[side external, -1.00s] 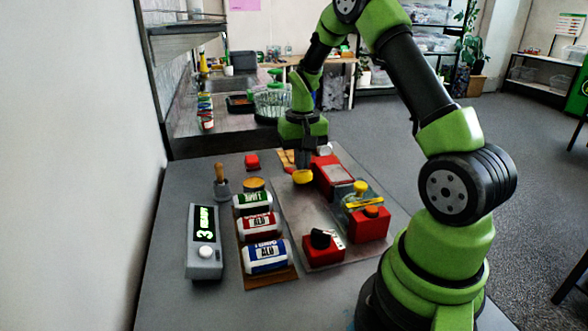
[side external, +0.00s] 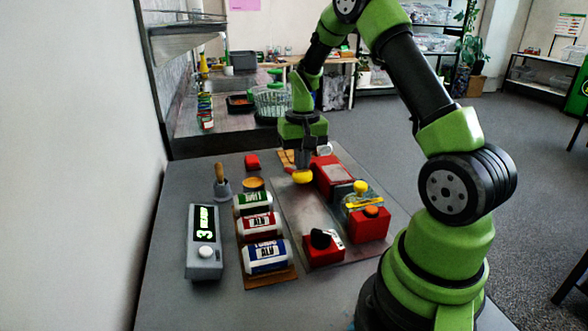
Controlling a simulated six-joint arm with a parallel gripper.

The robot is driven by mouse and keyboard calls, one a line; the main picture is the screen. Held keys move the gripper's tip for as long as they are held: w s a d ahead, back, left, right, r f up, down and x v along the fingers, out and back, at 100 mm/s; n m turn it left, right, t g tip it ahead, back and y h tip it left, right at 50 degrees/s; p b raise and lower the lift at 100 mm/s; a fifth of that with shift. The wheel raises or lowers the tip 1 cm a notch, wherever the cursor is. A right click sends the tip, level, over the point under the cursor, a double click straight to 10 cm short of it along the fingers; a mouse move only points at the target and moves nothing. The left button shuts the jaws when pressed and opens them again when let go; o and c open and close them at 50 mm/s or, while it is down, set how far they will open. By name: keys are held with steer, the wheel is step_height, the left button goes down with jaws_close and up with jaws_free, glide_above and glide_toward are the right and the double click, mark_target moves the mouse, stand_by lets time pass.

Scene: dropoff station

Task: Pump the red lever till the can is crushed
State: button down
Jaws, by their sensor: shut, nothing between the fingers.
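My gripper (side external: 302,160) points straight down over the far part of the metal base plate and is shut. A yellow rounded knob (side external: 301,177) shows right below its fingertips; I cannot tell whether they touch. Beside it on the right is a red block (side external: 333,172) with a grey top panel. A red lever arm cannot be made out clearly, and my gripper hides part of that area. Three cans lie on a brown tray (side external: 270,283): green-and-white (side external: 253,203), red-and-white (side external: 259,225) and blue-and-white (side external: 266,256). No crushed can is clearly visible.
A grey display box (side external: 204,243) with green digits stands left of the cans. Nearer on the plate are a red box with a black knob (side external: 321,239) and a red box with an orange button (side external: 371,212). A yellow knob (side external: 360,187) stands behind them. A wooden-handled tool (side external: 221,182) stands left.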

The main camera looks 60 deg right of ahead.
mark_target(303, 183)
steer(key=shift+s+a+f, duration=0.15)
steer(key=shift+f, duration=0.6)
steer(key=shift+s+a+f, duration=0.15)
steer(key=shift+f, duration=0.55)
steer(key=shift+f, duration=0.65)
steer(key=shift+s+a+f, duration=0.1)
steer(key=shift+f, duration=0.6)
